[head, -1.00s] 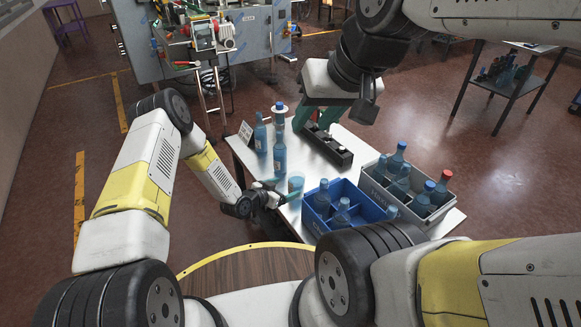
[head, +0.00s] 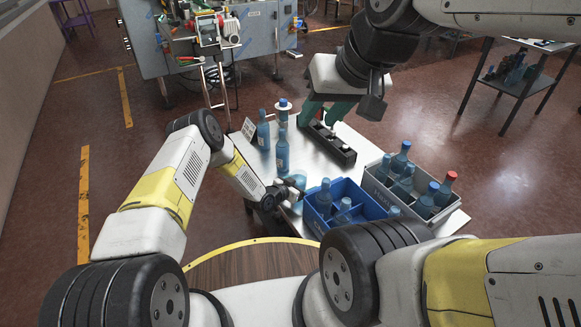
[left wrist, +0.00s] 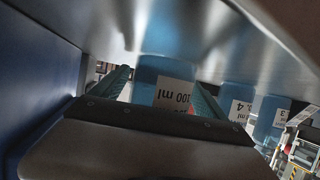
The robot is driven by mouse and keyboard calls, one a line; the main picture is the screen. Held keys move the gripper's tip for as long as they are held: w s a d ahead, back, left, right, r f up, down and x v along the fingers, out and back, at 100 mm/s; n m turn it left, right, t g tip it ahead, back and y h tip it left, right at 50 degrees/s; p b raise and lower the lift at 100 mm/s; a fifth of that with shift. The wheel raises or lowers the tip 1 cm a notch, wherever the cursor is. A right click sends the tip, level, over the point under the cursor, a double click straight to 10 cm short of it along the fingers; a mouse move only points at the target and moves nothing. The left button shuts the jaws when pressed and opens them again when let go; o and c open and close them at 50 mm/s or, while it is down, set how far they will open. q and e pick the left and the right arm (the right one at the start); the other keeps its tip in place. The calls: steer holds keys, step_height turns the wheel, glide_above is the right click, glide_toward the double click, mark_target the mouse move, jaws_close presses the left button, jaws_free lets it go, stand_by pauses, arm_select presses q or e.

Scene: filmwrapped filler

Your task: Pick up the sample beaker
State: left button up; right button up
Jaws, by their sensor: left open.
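The sample beaker (head: 299,181), blue and translucent, stands on the white table (head: 252,157) left of the blue crate, partly hidden by my left gripper. In the head view my left gripper (head: 288,189) is low at the table's near left edge. My right gripper (head: 325,112) hangs open near the black rack, its teal fingers apart.
The blue crate (head: 348,187) and grey crate (head: 423,181) hold bottles. Two labelled blue containers show beyond the beaker in the wrist view (left wrist: 236,101).

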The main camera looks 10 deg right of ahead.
arm_select(q)
steer(key=c, duration=1.8)
step_height(320, 180, up, 10)
